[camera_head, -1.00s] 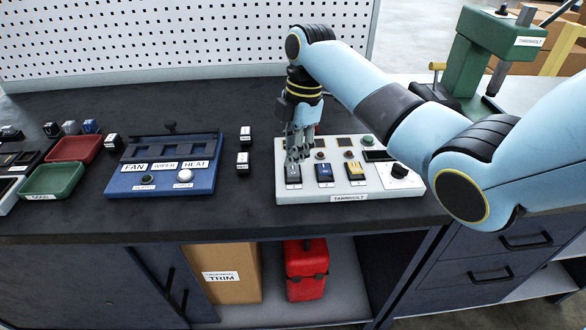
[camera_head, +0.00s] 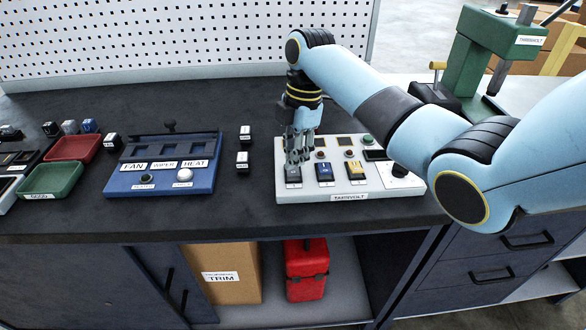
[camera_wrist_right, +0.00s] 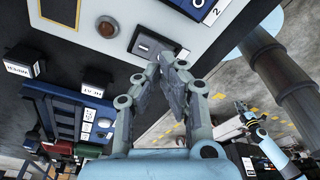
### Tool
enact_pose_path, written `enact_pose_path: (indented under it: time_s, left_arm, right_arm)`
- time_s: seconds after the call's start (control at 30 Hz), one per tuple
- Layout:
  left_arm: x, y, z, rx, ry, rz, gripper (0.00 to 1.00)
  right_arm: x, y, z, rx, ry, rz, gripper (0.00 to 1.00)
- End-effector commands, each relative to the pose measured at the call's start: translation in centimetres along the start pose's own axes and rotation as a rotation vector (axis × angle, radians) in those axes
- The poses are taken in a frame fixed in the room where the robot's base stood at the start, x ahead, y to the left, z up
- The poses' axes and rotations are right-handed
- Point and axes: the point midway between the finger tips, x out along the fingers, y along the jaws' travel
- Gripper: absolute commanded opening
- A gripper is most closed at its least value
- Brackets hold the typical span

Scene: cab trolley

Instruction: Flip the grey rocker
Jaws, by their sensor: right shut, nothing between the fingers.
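The grey rocker (camera_head: 293,173) is the leftmost of three rockers on the white panel (camera_head: 300,194), beside a blue rocker (camera_head: 324,169) and a yellow one (camera_head: 356,170). My right gripper (camera_head: 297,160) points down at the grey rocker, fingers together and empty. In the right wrist view the right fingertips (camera_wrist_right: 170,58) are at the grey rocker (camera_wrist_right: 147,43) and cover part of it. I cannot tell whether they touch it, nor which way it is tipped. A light-blue arm hangs low there with my left gripper (camera_wrist_right: 244,110), small and unclear.
A round brown button (camera_wrist_right: 107,27) lies behind the grey rocker. A black knob (camera_head: 397,173) is at the panel's right. A blue switch box (camera_head: 160,183) and two small black blocks (camera_head: 243,158) stand to the left. Bare bench top lies in front of the panel.

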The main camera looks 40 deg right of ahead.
Motion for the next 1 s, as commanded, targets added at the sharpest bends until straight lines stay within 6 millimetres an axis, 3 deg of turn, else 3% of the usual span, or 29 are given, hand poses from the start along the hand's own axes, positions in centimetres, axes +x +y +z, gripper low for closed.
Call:
enact_pose_path:
  time_s: [1.0]
  left_arm:
    - [0.9, 0.1, 0.1, 0.0, -0.001, 0.0, 0.0]
  right_arm:
    - [1.9, 0.0, 0.3, 0.0, 0.0, -0.001, 0.0]
